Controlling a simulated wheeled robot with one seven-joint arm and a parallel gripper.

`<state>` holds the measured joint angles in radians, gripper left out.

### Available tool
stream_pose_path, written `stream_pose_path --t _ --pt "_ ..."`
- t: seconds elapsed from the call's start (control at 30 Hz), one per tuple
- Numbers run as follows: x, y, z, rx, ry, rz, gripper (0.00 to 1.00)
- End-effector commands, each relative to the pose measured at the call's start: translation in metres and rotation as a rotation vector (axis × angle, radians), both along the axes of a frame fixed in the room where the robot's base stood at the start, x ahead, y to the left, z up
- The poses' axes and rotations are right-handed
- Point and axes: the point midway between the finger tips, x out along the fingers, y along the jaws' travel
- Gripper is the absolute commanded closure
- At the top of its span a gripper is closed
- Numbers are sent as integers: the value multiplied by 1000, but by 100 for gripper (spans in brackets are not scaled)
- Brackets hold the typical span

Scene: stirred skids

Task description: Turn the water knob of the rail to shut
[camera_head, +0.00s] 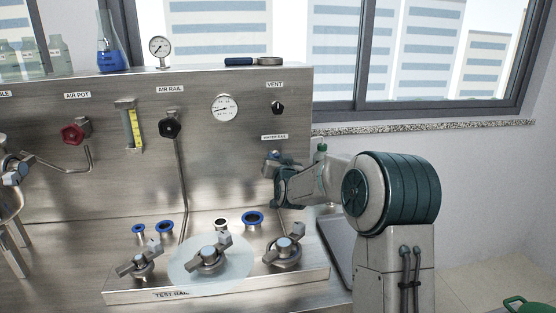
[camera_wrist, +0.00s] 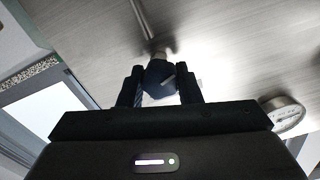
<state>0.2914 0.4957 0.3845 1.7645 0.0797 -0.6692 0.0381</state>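The water rail's knob (camera_wrist: 159,76) is a dark, faceted knob on a short metal stem, seen in the wrist view at the panel. My gripper (camera_wrist: 161,84) has one dark finger on each side of it, with no clear gap, so it looks shut on the knob. In the head view my gripper (camera_head: 273,166) is at the panel's right side, just below a small label (camera_head: 274,137). There the knob is mostly hidden by my gripper.
The steel panel also bears the black air rail knob (camera_head: 170,125), red air pot knob (camera_head: 74,134), vent knob (camera_head: 278,107) and a gauge (camera_head: 225,108). Below, several valves (camera_head: 284,251) and blue-rimmed ports (camera_head: 253,218) stand out. A pipe (camera_wrist: 140,17) meets the knob.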

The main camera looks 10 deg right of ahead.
Motion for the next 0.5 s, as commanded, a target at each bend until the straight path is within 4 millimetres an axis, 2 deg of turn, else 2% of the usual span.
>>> stream_pose_path --t 0.27,0.5 --pt "0 0 -1 12 -1 0 92" --pt "0 0 -5 105 -1 1 92"
